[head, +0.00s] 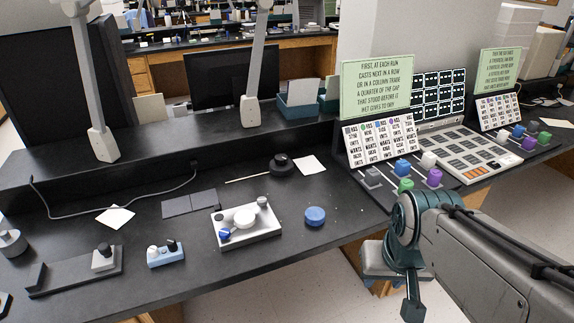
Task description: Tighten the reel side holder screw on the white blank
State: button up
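Nothing in view is labelled as the holder, and I cannot tell for sure which piece is the white blank. A small white block (103,263) with a dark knob (104,249) on top sits on a long dark fixture (70,279) at the left front of the bench. A blue block (166,258) with a white and a dark knob stands right of it. A white tray (262,235) holds a white round part (244,218), a blue piece (225,234) and a grey knob. My gripper (412,305) seems to hang at the lower right, apart from these pieces; its finger opening cannot be made out.
A blue round puck (315,216) lies right of the tray. A dark round base (282,165) with a thin rod, flat dark pads (190,203) and paper lie behind. A console (460,153) with coloured knobs stands at right. Lamp posts (248,110) rise from the rear shelf.

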aim_at(262, 201)
jog(key=u, duration=0.25)
jog(key=i, duration=0.75)
jog(key=u, duration=0.85)
jog(key=i, duration=0.3)
jog(key=u, duration=0.3)
